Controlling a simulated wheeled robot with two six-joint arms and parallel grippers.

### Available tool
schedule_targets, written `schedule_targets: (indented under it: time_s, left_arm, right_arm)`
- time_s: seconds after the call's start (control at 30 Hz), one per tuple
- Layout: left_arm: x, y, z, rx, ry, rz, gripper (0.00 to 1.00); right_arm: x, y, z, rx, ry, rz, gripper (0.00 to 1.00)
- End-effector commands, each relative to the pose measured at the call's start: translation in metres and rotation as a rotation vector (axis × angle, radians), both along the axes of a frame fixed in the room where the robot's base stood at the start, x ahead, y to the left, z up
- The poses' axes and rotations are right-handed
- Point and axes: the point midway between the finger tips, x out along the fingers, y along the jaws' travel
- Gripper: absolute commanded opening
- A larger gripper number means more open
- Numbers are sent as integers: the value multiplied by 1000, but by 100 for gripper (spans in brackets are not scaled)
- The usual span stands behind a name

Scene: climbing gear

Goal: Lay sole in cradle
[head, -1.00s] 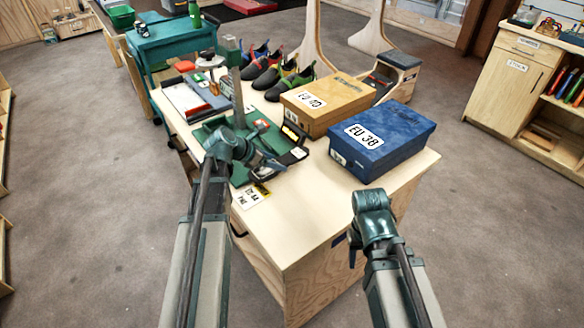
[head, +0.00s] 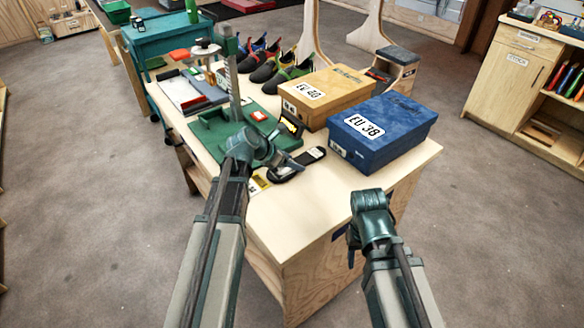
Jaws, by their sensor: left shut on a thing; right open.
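A dark, elongated sole (head: 311,156) with a pale patch shows at the fingers of my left gripper (head: 291,164), over the near part of the workbench. My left gripper is shut on it; the wrist hides part of the grip. A green fixture (head: 207,133) with a raised block, an upright grey post and a red part stands on the bench, left of and behind the sole. It looks like the cradle, but its inner shape is partly hidden by my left arm. My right gripper (head: 354,246) is open and empty, low beside the bench's near right side.
A blue EU 38 box (head: 400,130) and a tan EU 40 box (head: 335,88) stand right of the sole. A small dark display device (head: 291,125) sits beside the fixture. Several shoes (head: 270,68) stand at the back. A yellow-and-white card (head: 258,184) lies near my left wrist.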

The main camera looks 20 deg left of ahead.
Motion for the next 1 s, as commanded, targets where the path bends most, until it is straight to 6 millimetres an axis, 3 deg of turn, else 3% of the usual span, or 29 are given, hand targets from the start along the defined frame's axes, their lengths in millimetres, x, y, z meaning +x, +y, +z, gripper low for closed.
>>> schedule_targets:
  time_s: [0.33,0.37,0.5,0.77,1.0]
  left_arm:
    - [0,0,-3,-1,-1,0,1]
    - [0,0,-2,0,0,0,76]
    - [0,0,-1,0,0,0,100]
    - [0,0,0,0,0,0,100]
    - [-18,12,27,-1,-1,1,100]
  right_arm:
    - [0,0,-3,0,0,0,50]
    - [0,0,-2,0,0,0,50]
    - [0,0,-1,0,0,0,50]
    - [0,0,0,0,0,0,50]
    - [0,0,27,0,0,0,50]
